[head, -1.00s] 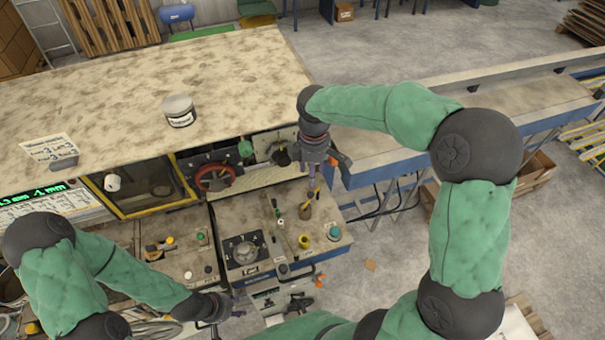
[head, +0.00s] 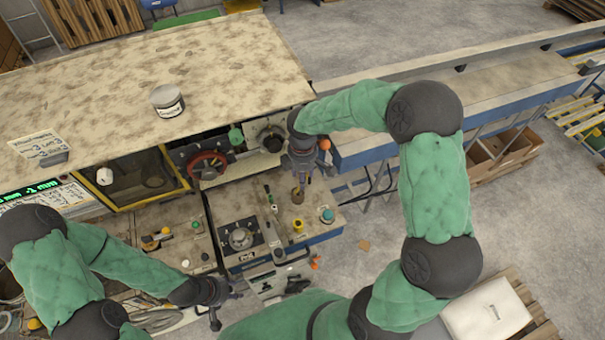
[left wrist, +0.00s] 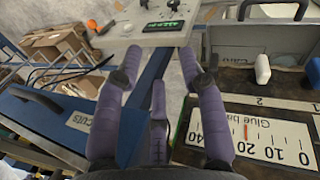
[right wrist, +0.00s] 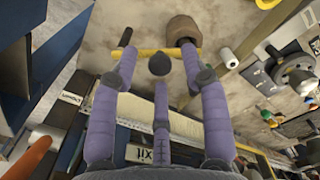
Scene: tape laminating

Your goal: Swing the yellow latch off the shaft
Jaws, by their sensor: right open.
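The yellow latch (right wrist: 150,53) is a thin bar in the right wrist view, running across between my right gripper's fingertips. Its right end reaches a brown round piece (right wrist: 183,27), which appears to be the shaft; the exact join is hidden by a finger. The brown piece also shows in the head view (head: 298,194), just below my right gripper (head: 302,172). The right gripper (right wrist: 158,58) is open, with fingers on either side of the bar; contact cannot be told. My left gripper (head: 226,300) is open and empty over the machine's front, also in the left wrist view (left wrist: 160,80).
A red handwheel (head: 207,165) and a dark round fitting (head: 271,138) are left of the right gripper. A yellow cup (head: 298,226) and a teal button (head: 327,215) stand on the panel nearby.

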